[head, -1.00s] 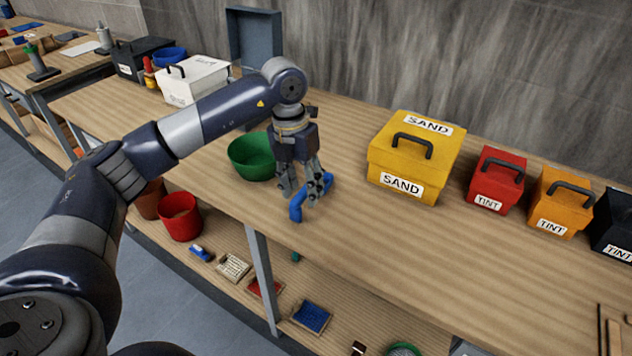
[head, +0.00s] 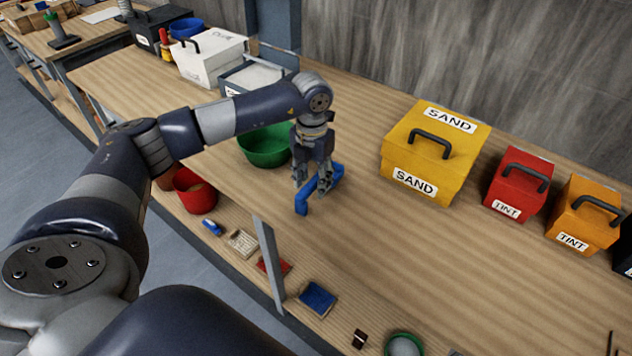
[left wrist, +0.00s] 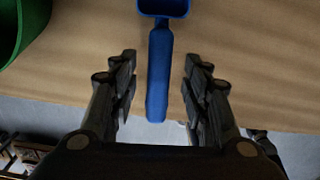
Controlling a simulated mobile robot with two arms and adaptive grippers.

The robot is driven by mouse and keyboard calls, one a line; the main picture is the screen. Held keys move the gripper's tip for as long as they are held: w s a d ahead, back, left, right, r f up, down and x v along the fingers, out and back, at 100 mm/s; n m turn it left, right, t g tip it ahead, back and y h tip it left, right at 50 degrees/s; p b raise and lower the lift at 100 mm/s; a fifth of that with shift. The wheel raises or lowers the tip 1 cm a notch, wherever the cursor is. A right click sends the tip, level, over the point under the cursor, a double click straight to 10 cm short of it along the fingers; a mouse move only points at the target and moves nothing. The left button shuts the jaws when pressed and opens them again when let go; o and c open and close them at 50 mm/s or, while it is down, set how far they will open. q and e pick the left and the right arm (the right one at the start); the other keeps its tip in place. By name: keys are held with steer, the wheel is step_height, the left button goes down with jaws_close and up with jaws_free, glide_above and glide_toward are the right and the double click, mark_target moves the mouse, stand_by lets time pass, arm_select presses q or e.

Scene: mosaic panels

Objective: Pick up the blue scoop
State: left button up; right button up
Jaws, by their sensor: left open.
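The blue scoop (head: 302,204) lies on the wooden bench near its front edge, partly hidden by my left gripper in the head view. In the left wrist view the scoop's handle (left wrist: 159,80) points toward me and its bowl is at the top edge of the picture. My left gripper (head: 312,188) points down at the scoop. In the left wrist view its two open fingers (left wrist: 159,92) stand on either side of the handle, with a gap on each side. My right gripper is not in view.
A green bowl (head: 262,150) stands just left of my left gripper. A yellow SAND box (head: 428,165) stands to the right, then red (head: 518,184) and orange (head: 582,216) TINT boxes. A lower shelf holds a red bucket (head: 196,194) and trays. The bench between scoop and SAND box is clear.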

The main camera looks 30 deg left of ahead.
arm_select(q)
step_height(320, 180, down, 3)
steer(key=shift+a+r, duration=0.1)
steer(key=shift+r, duration=0.1)
jaws_close()
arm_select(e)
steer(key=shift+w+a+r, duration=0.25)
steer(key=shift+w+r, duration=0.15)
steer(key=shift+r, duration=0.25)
arm_select(q)
steer(key=shift+r, duration=0.1)
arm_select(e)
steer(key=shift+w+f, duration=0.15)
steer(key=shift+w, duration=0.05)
